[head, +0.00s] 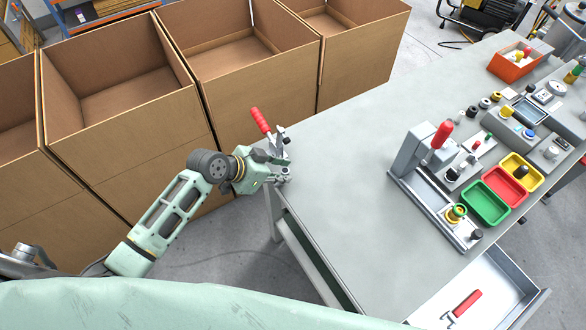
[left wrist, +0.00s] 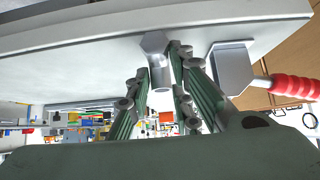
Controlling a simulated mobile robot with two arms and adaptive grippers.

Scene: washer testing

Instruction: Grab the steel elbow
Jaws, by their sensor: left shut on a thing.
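The steel elbow (left wrist: 160,72), a small grey metal piece, sits between the two fingers of my left gripper (left wrist: 168,82) in the left wrist view. The fingers are closed on it, and its end is close to the table surface. In the head view my left gripper (head: 281,178) is at the left corner of the grey workbench (head: 345,150), beside a toggle clamp with a red handle (head: 261,120). The elbow is too small and covered to make out clearly there. My right gripper is not in view.
The clamp's metal body (left wrist: 230,68) is close beside the fingers. Large open cardboard boxes (head: 150,110) stand behind the bench. A press (head: 422,148), green, red and yellow trays, and an open drawer (head: 490,295) are at the right. The middle benchtop is clear.

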